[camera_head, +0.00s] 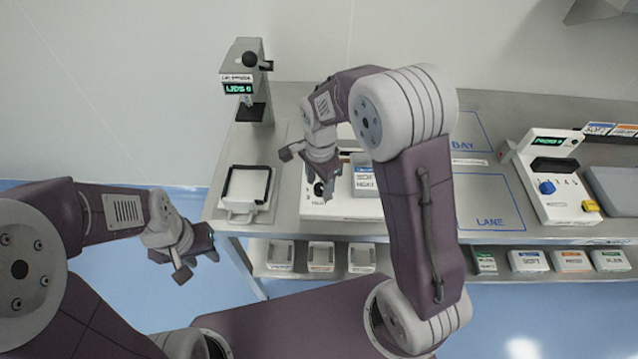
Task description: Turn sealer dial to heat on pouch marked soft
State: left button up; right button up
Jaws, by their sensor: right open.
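A white machine (345,208) with a black dial (318,188), small numerals and a label reading something like "heat" (366,181) stands on the bench, partly hidden by my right arm. My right gripper (322,178) is open, pointing down just above the dial; I cannot tell whether it touches it. Another white machine (565,205) at the right has a blue dial (547,187) and a green display (548,142) that seems to read "pouch". A box that seems marked "soft" (528,261) sits on the lower shelf. My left gripper (190,262) looks open and empty, left of the bench.
A machine with a "lids" display (238,88) stands at the back left. A black-framed tray (246,188) is near the left corner. White bins (320,255) line the lower shelf. Blue outlines (490,205) mark clear bench space right of my arm. A yellow button (591,206) is at the right.

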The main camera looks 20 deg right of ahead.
jog(key=shift+s+d+f, duration=0.1)
jog(key=shift+s, duration=0.05)
jog(key=shift+w+d+f, duration=0.1)
jog(key=shift+w+d, duration=0.1)
jog(key=shift+d, duration=0.05)
jog(key=c, duration=0.4)
jog(key=shift+a, duration=0.1)
grip_shut()
pick_arm(q)
jog(key=shift+w+d, duration=0.1)
jog(key=shift+d, duration=0.1)
jog(key=shift+r, duration=0.2)
